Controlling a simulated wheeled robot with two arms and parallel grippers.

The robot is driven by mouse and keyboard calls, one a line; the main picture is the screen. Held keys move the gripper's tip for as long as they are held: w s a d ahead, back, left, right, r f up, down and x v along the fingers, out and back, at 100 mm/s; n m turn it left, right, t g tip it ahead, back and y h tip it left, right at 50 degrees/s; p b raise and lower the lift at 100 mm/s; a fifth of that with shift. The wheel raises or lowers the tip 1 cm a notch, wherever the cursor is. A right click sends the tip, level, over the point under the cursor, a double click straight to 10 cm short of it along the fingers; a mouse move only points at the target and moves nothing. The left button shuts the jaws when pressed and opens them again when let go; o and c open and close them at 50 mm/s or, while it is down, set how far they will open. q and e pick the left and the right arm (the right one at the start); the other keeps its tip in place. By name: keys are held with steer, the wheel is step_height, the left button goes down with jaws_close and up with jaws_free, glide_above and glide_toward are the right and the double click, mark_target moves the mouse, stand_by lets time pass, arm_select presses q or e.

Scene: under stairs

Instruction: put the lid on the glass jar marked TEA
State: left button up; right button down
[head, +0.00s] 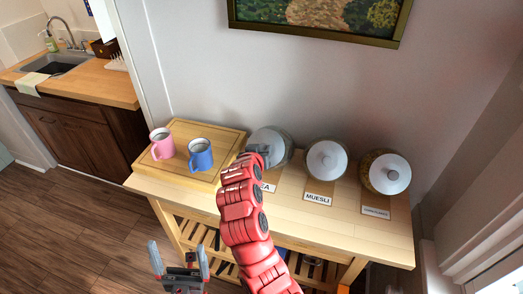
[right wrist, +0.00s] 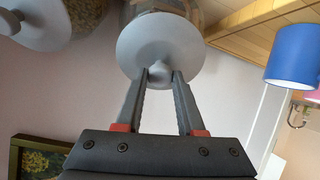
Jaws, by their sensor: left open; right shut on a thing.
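The glass jar marked TEA (head: 287,150) stands on the wooden table, left of two other jars. A pale grey round lid (head: 264,135) is over its mouth; it also shows in the right wrist view (right wrist: 160,40). My right gripper (right wrist: 158,76) is shut on the lid's knob, with a finger on each side. In the head view my right arm hides part of the jar and its label. I cannot tell whether the lid touches the rim. My left gripper (head: 178,262) is open and empty, low in front of the table's left part.
The lidded MUESLI jar (head: 325,160) and another lidded jar (head: 386,172) stand to the right. A wooden board (head: 182,176) on the left holds a pink mug (head: 162,146) and a blue mug (head: 200,156). The tabletop's front right (head: 350,230) is clear. A picture hangs behind.

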mark_target(262, 145)
steer(key=shift+w+d+f+b, duration=0.2)
steer(key=shift+w+f+b, duration=0.4)
steer(key=shift+b, duration=0.1)
jaws_free()
stand_by(0.6)
steer(key=shift+s+a+r+p, duration=0.25)
steer(key=shift+s+r, duration=0.45)
steer(key=shift+s+a+r+p, duration=0.2)
steer(key=shift+s+r+p, duration=0.05)
steer(key=shift+s+r, duration=0.45)
steer(key=shift+s+a+r+p, duration=0.25)
steer(key=shift+s+r, duration=0.4)
steer(key=shift+s, duration=0.1)
